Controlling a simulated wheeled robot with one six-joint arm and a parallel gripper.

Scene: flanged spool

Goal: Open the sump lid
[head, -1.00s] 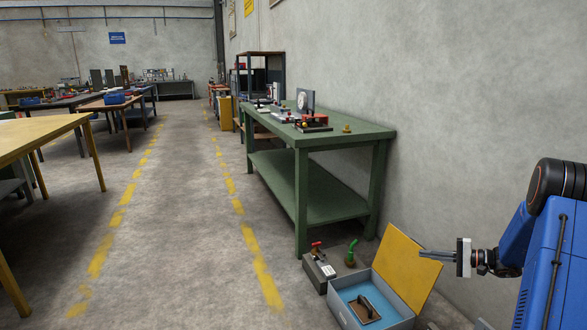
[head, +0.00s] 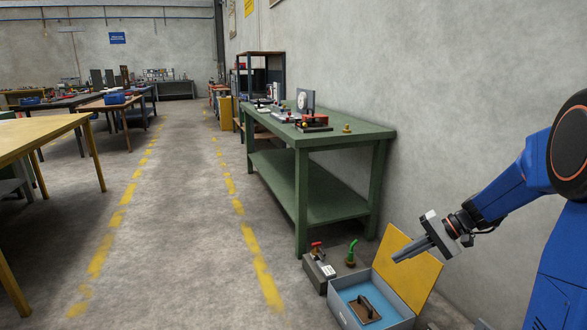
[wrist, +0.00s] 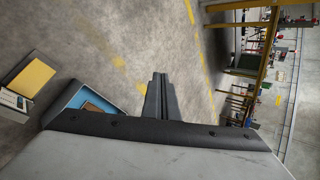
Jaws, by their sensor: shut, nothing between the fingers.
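The yellow lid (head: 408,283) stands raised and leaning back at the rear right edge of a grey box with a blue inside (head: 340,309), so the box is open. My gripper (head: 396,260) is in front of the upper part of the lid in the head view and covers some of it. Its fingers are together and empty, pointing down and to the left. Whether they touch the lid, I cannot tell. In the wrist view my gripper (wrist: 160,80) points over bare floor, with the box (wrist: 75,102) beside it, partly hidden by the gripper body.
A brown plate with a dark handle (head: 364,310) lies in the box. A grey block with a red-handled part (head: 318,270) and a green curved piece (head: 351,252) stand behind it. A green workbench (head: 345,140) stands beyond. The aisle is clear.

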